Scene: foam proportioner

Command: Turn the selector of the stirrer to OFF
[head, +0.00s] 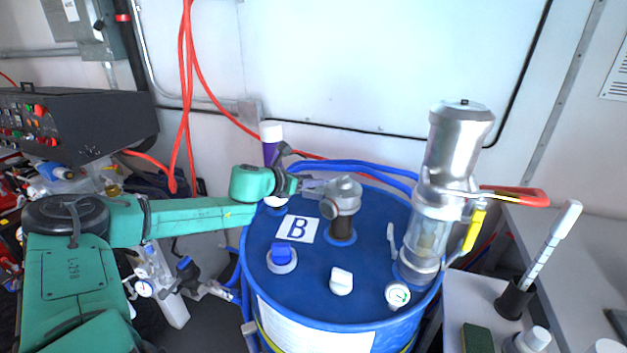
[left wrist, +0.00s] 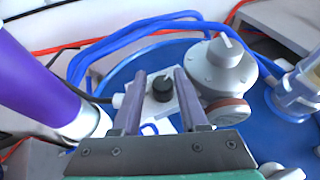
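The stirrer (head: 342,197) is a grey motor head on a dark neck, on top of the blue drum marked B. It also shows in the left wrist view (left wrist: 222,68). Its selector (left wrist: 162,90) is a small black knob with a pointer on a light box beside the motor. Any OFF marking is too small to read. My left gripper (head: 312,185) is at the motor's left side. In the left wrist view its two fingers (left wrist: 160,80) are apart, with the knob showing between them and gaps on both sides. My right gripper is out of view.
A purple and white cylinder (left wrist: 45,80) stands close left of my left gripper. The blue drum (head: 310,258) carries a blue cap (head: 282,254), a white cap (head: 341,281), a gauge (head: 397,295) and a tall metal pump (head: 452,150). Blue hoses (head: 345,167) curve behind.

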